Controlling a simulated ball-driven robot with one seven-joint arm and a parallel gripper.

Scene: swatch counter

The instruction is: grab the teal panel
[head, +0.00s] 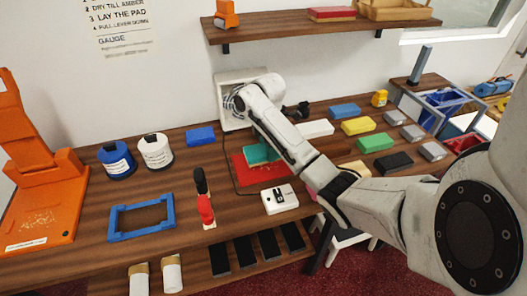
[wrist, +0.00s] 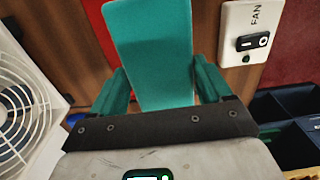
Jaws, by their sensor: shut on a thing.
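The teal panel (wrist: 152,45) is a flat rectangular slab. In the wrist view it stands between the two teal fingers of my gripper (wrist: 157,85), which are shut on it. Its far end extends beyond the fingertips, and its near end is hidden behind the dark gripper bar. In the head view the teal panel (head: 258,153) shows over a red mat (head: 247,174), partly covered by my forearm. My gripper is hidden by my arm there. I cannot tell whether the panel touches the mat.
A white fan box (head: 228,78) stands behind the mat, and a white switch box (head: 280,199) lies in front. Several coloured blocks, such as a yellow one (head: 357,126), lie to the right. A blue frame (head: 141,217) and a red-and-black upright tool (head: 204,203) are left.

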